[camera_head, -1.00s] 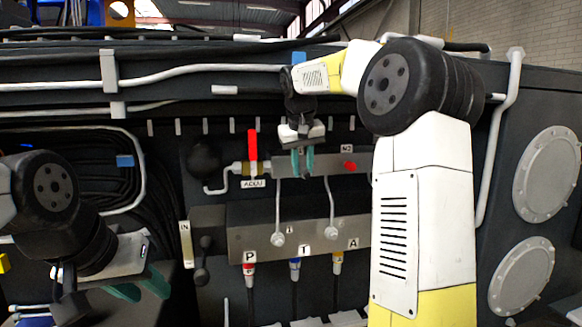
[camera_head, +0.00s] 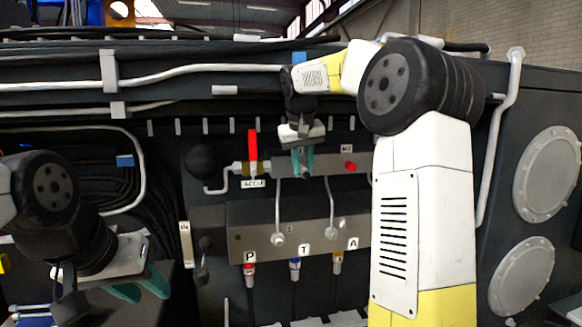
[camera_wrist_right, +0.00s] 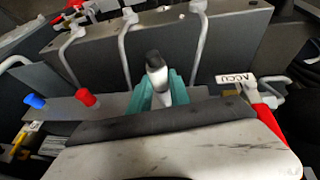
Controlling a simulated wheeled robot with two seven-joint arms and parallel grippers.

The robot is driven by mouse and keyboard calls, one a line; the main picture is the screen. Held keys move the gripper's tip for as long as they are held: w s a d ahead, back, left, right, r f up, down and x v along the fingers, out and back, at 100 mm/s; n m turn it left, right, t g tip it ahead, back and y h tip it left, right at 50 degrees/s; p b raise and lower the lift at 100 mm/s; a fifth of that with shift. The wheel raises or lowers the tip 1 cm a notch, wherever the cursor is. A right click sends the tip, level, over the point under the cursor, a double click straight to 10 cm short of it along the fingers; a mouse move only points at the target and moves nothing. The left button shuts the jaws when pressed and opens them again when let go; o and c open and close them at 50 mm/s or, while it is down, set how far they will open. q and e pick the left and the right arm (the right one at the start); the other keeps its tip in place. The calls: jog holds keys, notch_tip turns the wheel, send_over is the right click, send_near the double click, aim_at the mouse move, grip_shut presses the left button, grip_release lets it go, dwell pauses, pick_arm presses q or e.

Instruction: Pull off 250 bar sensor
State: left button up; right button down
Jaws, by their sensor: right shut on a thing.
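The sensor (camera_wrist_right: 157,76), a silver cylinder with a black top, stands between the green fingers of my right gripper (camera_wrist_right: 162,92) in the right wrist view. The fingers are shut on it. In the head view my right gripper (camera_head: 303,160) points down at the grey manifold bar between the ACCU and N2 labels, and the sensor is mostly hidden behind the fingers. I cannot tell whether the sensor is still seated in the bar. My left gripper (camera_head: 140,288) is open and empty at the lower left, well away from the sensor.
A red-handled valve (camera_head: 253,150) stands left of the right gripper, and a red knob (camera_head: 350,166) to its right. A blue knob (camera_wrist_right: 35,101) shows in the wrist view. Below is a metal block (camera_head: 300,235) with pipes and P, T, A labels.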

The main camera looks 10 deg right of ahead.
aim_at(307, 173)
jog(key=shift+s, duration=0.1)
jog(key=shift+s+d, duration=0.1)
jog(key=shift+s, duration=1.85)
